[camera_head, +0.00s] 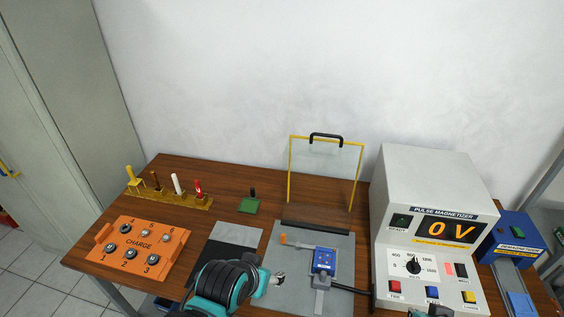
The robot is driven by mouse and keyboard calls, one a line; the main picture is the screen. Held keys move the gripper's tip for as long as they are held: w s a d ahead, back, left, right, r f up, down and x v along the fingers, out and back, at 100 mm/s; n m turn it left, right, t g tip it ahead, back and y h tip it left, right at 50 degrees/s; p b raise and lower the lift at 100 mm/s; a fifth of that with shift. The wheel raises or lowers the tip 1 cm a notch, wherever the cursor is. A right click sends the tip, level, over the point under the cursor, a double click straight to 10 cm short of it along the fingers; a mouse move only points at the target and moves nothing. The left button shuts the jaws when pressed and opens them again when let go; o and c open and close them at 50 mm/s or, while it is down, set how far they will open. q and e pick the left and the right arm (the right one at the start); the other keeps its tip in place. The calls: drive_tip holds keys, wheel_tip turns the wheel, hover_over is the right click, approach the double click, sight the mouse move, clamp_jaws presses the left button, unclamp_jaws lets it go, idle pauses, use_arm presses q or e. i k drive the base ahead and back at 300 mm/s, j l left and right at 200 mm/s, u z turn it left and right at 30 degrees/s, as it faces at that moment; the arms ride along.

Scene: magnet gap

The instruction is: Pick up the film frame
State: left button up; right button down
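My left arm comes in at the bottom centre. Its gripper (278,279) is a small grey end over the grey mat, well in front of and below the film frame, apart from it. Whether its fingers are open or shut is too small to tell. Only a sliver of my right arm shows at the bottom edge; its gripper is out of view.
A grey mat (290,297) carries a blue device (324,262) with an orange-tipped rod. The pulse magnetizer (435,180), reading 0 V, stands close right of the film frame.

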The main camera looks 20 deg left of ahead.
sight(249, 206)
drive_tip(key=u, duration=1.35)
drive_tip(key=i+j+z, duration=0.1)
drive_tip(key=j, duration=0.3)
drive_tip(key=i+j+z, duration=0.15)
drive_tip(key=j, duration=0.3)
drive_tip(key=i+j+z, duration=0.1)
drive_tip(key=j, duration=0.35)
drive_tip(key=i+j+z, duration=0.1)
drive_tip(key=i+j, duration=0.15)
drive_tip(key=j, duration=0.2)
drive_tip(key=i+j+z, duration=0.1)
drive_tip(key=j, duration=0.35)
drive_tip(key=j+z, duration=0.15)
drive_tip(key=j, duration=0.35)
drive_tip(key=i, duration=0.05)
